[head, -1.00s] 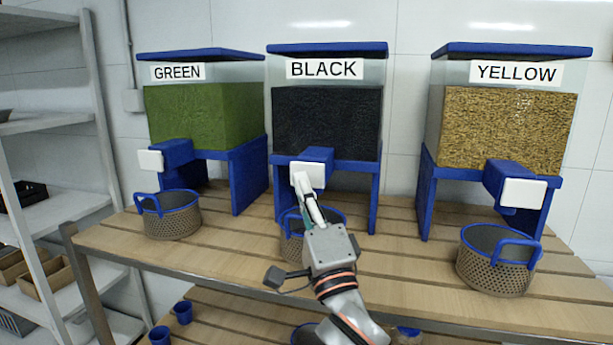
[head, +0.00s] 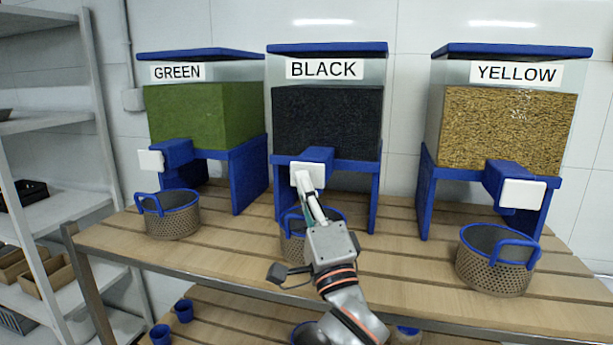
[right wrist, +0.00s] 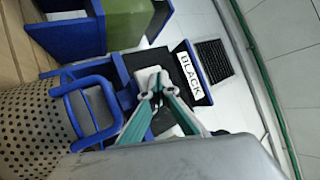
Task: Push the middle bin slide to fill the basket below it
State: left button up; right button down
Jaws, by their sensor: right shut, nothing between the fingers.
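The middle bin (head: 327,120) is labelled BLACK and holds black material on a blue stand. Its slide has a white front plate (head: 308,174) on a blue chute (head: 320,156). My right gripper (head: 302,180) is shut and empty, with its fingertips at the white plate's lower left; I cannot tell whether they touch it. The right wrist view shows the closed fingertips (right wrist: 158,80) in front of the bin. The basket below (head: 292,244) is perforated with blue handles and is partly hidden by my right arm. Its contents cannot be seen. My left gripper is not in view.
The GREEN bin (head: 200,115) with its basket (head: 172,216) stands left. The YELLOW bin (head: 505,128) with its basket (head: 495,262) stands right. All are on a slatted wooden table (head: 400,266). Shelving (head: 60,215) is at far left, and blue cups (head: 183,311) are on the lower shelf.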

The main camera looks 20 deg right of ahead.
jog(key=shift+w+d+p, duration=0.3)
jog(key=shift+w+d, duration=0.25)
jog(key=shift+w, duration=0.2)
dwell(0.9)
jog(key=shift+s+a, duration=0.1)
dwell(0.3)
jog(key=shift+s+a, duration=0.35)
jog(key=shift+s, duration=0.2)
jog(key=shift+s+a, duration=0.35)
jog(key=shift+s, duration=0.2)
